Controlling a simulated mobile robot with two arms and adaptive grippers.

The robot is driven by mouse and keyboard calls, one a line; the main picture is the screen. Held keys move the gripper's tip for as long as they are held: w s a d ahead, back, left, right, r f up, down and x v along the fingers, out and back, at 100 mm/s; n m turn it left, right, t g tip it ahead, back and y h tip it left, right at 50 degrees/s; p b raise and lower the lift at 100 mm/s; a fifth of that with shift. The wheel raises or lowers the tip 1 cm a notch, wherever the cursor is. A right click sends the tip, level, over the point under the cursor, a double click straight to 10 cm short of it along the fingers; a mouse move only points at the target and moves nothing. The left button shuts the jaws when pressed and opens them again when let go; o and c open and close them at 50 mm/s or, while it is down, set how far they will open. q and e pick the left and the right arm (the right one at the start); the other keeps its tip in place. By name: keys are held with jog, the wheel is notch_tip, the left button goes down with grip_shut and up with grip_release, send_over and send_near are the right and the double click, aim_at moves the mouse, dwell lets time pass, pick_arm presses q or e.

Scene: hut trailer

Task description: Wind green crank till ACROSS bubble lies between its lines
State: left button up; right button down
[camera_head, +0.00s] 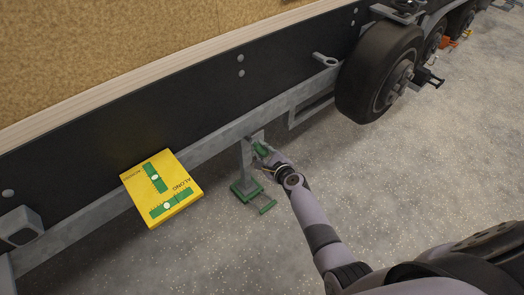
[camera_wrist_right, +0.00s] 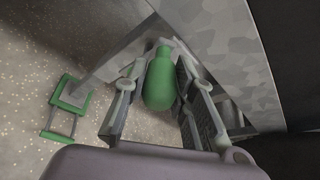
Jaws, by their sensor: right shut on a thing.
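The green crank (camera_head: 261,149) is at the top of a grey jack leg (camera_head: 247,160) under the trailer frame. In the right wrist view its green grip (camera_wrist_right: 160,82) lies between the two fingers of my right gripper (camera_wrist_right: 165,95), which is shut on it. My right gripper also shows in the head view (camera_head: 270,158). A yellow level block (camera_head: 183,187) sits on the frame to the left. The ALONG vial (camera_head: 182,199) has a bubble too. My left gripper is out of view.
The jack's green foot (camera_head: 244,190) stands on the speckled floor (camera_head: 250,250) and shows in the right wrist view (camera_wrist_right: 72,97). A trailer wheel (camera_head: 375,72) is at the upper right. The dark trailer side (camera_head: 190,110) runs behind. The floor in front is clear.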

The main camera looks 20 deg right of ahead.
jog(key=c, duration=1.3)
grip_release()
jog(key=v, duration=1.2)
